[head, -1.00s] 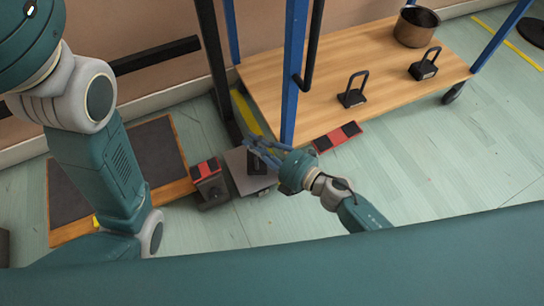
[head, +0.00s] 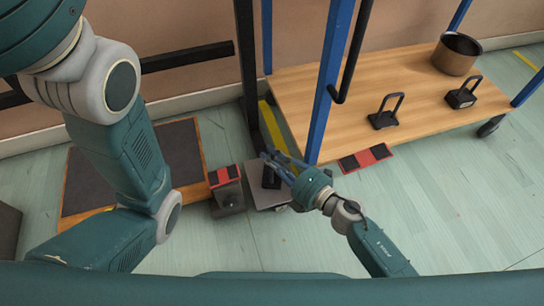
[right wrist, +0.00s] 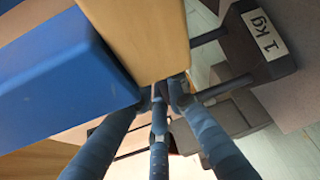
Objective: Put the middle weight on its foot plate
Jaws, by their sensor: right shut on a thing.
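My right gripper (head: 280,164) is shut on the handle of a dark weight (head: 271,177), just in front of the blue trolley post. In the right wrist view the fingers (right wrist: 160,98) close round the handle, and the weight (right wrist: 258,42) shows a "1 kg" label. The weight is over a grey plate (head: 266,199) on the floor; I cannot tell whether it touches. Two other black weights with loop handles stand on the wooden trolley deck, one near its front edge (head: 383,120) and one farther right (head: 462,98). My left gripper is out of view.
A red and black block (head: 225,175) sits left of the plate, and a red and black pad (head: 365,158) lies by the trolley. A blue post (head: 330,95) stands close to my right gripper. A metal pot (head: 456,54) is on the trolley deck (head: 420,85).

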